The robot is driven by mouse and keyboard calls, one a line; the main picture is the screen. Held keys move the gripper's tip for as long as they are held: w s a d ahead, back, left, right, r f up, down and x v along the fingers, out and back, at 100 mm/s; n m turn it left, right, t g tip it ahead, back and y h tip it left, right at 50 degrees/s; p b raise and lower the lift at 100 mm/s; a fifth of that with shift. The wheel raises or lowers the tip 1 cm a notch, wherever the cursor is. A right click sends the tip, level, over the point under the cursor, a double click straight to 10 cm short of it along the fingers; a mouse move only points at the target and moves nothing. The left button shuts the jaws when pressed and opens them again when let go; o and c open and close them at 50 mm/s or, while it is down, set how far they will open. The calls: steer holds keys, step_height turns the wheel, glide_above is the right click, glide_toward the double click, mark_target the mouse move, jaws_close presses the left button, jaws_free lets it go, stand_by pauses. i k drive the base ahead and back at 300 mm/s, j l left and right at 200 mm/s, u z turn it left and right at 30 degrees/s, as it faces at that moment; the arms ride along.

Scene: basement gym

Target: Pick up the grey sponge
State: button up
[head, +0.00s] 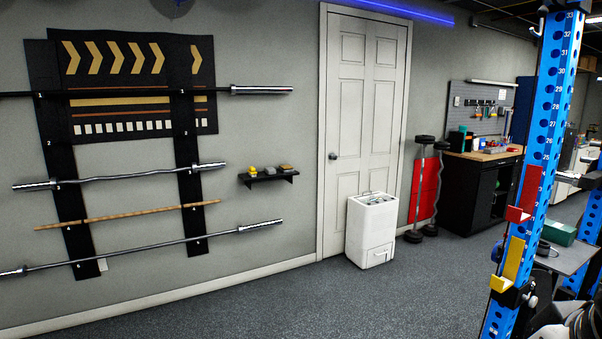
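A small black wall shelf (268,179) hangs on the grey wall, left of the white door. On it are a yellow item (253,171) at the left, a dull olive-grey block (270,171) in the middle and a darker grey block (287,167) at the right. They are small in the head view; I cannot tell for sure which of the two blocks is the grey sponge. My gripper's fingers do not show. A dark rounded shape at the bottom right corner may be part of my arm.
A white bin (371,230) stands before the door (367,125). Barbells on wall racks (120,177) fill the left wall. A blue upright rack (543,170) stands close at right, beside a grey bench or table surface (565,257). The carpeted floor below the shelf is clear.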

mark_target(270, 171)
steer(key=u, duration=0.3)
steer(key=i, duration=3.7)
steer(key=i+z, duration=0.1)
steer(key=i, duration=0.6)
steer(key=i+j+z, duration=0.1)
steer(key=i, duration=0.55)
steer(key=i+j+z, duration=0.1)
steer(key=i, duration=0.6)
